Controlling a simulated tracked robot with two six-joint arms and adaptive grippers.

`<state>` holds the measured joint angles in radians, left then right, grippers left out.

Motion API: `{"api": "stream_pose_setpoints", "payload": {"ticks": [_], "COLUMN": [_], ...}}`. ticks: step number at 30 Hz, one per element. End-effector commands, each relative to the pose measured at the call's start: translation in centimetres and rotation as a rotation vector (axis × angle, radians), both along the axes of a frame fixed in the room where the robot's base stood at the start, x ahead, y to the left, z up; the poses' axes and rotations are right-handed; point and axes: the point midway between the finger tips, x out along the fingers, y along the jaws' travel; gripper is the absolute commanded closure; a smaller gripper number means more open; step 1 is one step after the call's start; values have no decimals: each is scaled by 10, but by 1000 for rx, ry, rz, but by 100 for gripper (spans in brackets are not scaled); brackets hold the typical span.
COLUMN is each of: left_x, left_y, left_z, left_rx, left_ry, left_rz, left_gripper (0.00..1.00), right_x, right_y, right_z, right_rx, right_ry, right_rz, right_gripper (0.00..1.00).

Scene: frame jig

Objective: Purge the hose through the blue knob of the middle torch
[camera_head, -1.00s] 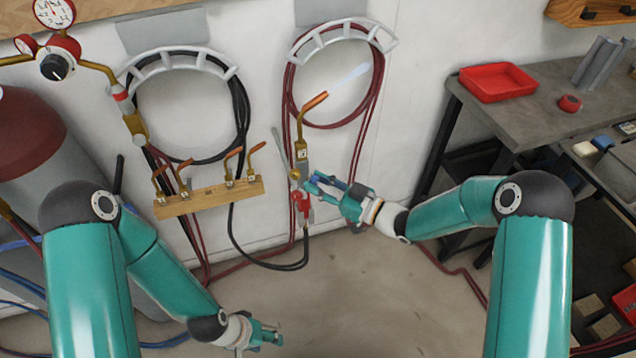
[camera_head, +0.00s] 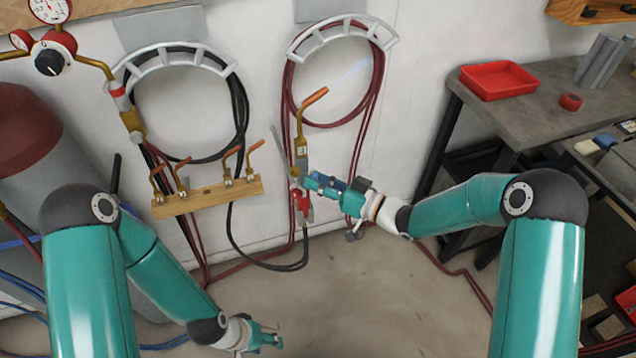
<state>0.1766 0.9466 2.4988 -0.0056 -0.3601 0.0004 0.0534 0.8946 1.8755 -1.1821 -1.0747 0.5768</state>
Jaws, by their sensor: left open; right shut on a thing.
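A torch with a brass body (camera_head: 301,150), an orange copper tip and a red lower part (camera_head: 302,204) stands upright against the wall, right of the wooden rack. A faint pale streak (camera_head: 350,75) leaves its tip toward the upper right. My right gripper (camera_head: 309,182) is at the torch's side, from the right, shut on a small part there that looks like its knob. The fingers hide the knob, so its colour cannot be seen. My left gripper (camera_head: 277,338) is open and empty, low over the floor.
A wooden rack (camera_head: 205,198) on the wall holds several copper-tipped torches. Hoses hang on two wall holders (camera_head: 180,60). A gauge regulator (camera_head: 52,50) is at upper left. A grey bench (camera_head: 520,110) with a red tray (camera_head: 497,81) stands at right. The floor centre is clear.

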Motion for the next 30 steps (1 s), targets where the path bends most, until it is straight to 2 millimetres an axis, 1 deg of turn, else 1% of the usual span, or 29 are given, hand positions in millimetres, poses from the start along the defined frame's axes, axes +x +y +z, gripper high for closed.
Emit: {"api": "stream_pose_setpoints", "payload": {"ticks": [6, 10, 26, 27, 29, 30], "left_x": [0, 0, 0, 0, 0, 0], "left_y": [0, 0, 0, 0, 0, 0], "left_z": [1, 1, 1, 1, 1, 1], "left_rx": [0, 0, 0, 0, 0, 0], "left_ry": [0, 0, 0, 0, 0, 0], "left_rz": [0, 0, 0, 0, 0, 0], "left_gripper": [48, 48, 48, 48, 48, 48], "right_x": [0, 0, 0, 0, 0, 0], "right_y": [1, 1, 0, 0, 0, 0], "right_z": [1, 1, 0, 0, 0, 0], "right_rx": [57, 79, 93, 93, 93, 94], "right_ry": [111, 153, 181, 181, 181, 181], "right_rz": [1, 1, 0, 0, 0, 0], "right_gripper": [100, 100, 100, 69, 59, 52]}}
